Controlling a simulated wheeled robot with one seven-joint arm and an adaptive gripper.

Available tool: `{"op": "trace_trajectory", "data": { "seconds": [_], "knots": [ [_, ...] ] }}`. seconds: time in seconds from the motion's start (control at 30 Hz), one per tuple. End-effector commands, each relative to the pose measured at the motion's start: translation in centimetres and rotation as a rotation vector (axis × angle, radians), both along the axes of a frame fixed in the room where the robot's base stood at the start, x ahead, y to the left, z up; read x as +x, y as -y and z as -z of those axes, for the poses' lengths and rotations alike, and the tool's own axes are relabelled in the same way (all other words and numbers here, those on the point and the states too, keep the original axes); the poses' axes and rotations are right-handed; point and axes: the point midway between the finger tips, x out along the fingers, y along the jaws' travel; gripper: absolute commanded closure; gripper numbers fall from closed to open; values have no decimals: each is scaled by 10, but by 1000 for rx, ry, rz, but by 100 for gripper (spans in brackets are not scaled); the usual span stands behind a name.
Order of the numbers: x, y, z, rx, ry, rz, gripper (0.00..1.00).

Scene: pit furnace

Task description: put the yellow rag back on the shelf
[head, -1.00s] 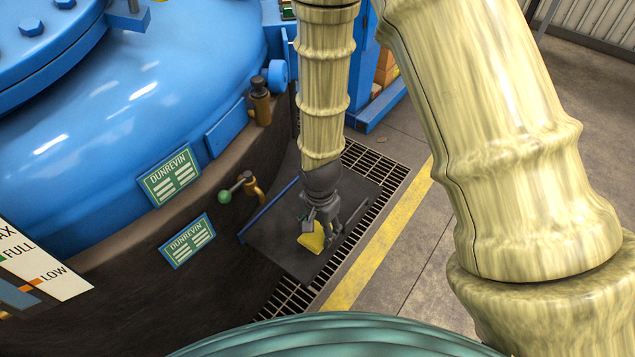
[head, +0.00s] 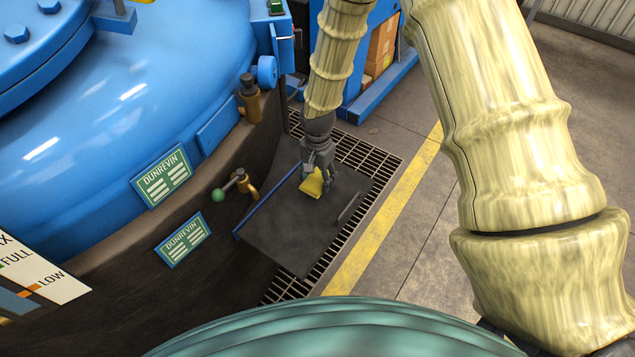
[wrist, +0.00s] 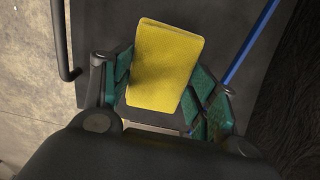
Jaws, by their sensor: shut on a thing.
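The yellow rag (head: 312,184) is a small folded rectangle held at the end of my arm. In the wrist view the yellow rag (wrist: 164,66) sits between the green-padded fingers. My gripper (head: 318,172) is shut on it, and it also shows in the wrist view (wrist: 165,90). The rag appears over the dark flat plate (head: 290,232) beside the furnace; its height above the plate is hard to tell. I cannot tell which surface is the shelf.
The large blue vessel (head: 130,90) with a dark lower wall fills the left. A blue rack with boxes (head: 382,48) stands behind. A floor grate (head: 375,165) and yellow line (head: 385,225) border the plate; open floor lies right.

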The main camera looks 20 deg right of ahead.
Motion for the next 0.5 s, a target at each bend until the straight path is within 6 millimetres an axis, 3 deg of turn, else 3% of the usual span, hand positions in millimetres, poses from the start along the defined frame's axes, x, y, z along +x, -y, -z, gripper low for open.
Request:
{"op": "trace_trajectory", "data": {
  "seconds": [0.5],
  "knots": [
    [2,1,35,0,0,0,64]
  ]
}}
